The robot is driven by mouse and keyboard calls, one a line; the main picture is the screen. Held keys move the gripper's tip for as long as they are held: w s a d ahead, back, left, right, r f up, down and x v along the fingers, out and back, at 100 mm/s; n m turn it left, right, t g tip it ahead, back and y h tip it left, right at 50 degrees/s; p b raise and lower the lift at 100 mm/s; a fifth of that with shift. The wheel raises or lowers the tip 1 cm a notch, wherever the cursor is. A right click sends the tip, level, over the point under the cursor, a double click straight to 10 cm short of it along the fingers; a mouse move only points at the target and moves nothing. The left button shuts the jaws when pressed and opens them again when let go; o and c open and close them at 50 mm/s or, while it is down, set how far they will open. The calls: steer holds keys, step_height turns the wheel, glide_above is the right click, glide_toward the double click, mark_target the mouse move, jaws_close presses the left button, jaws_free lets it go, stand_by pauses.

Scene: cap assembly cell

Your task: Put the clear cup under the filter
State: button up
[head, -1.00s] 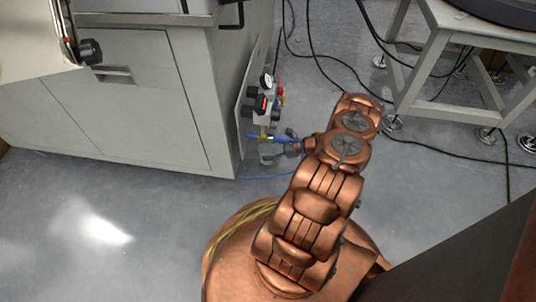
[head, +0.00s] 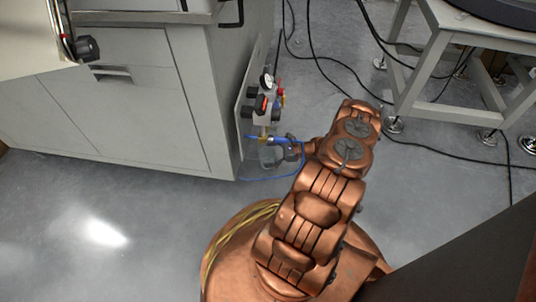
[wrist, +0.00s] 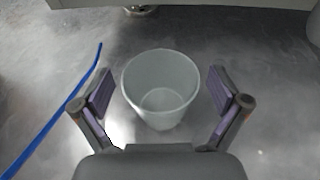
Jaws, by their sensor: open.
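The clear cup (wrist: 160,82) stands upright and open on the grey floor in the wrist view. It looks empty. My gripper (wrist: 163,92) is open, with one purple-padded finger on each side of the cup and a gap visible on both sides. In the head view the cup (head: 268,156) is a small grey translucent shape just left of my gripper (head: 287,150), low beside the cabinet. The filter unit (head: 265,117), with a gauge, dark knobs and brass fittings, is mounted on the cabinet's side plate, near the cup. The fingers are hard to make out in the head view.
A grey cabinet (head: 130,125) stands at left. A blue hose (wrist: 60,105) lies left of the cup in the wrist view. Black cables (head: 440,152) run across the floor towards a white-legged stand (head: 415,75) at right. The floor at front left is clear.

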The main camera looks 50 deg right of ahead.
steer(key=shift+r, duration=0.1)
steer(key=shift+r, duration=0.15)
steer(key=p+v, duration=0.3)
steer(key=v, duration=0.9)
steer(key=shift+p, duration=0.4)
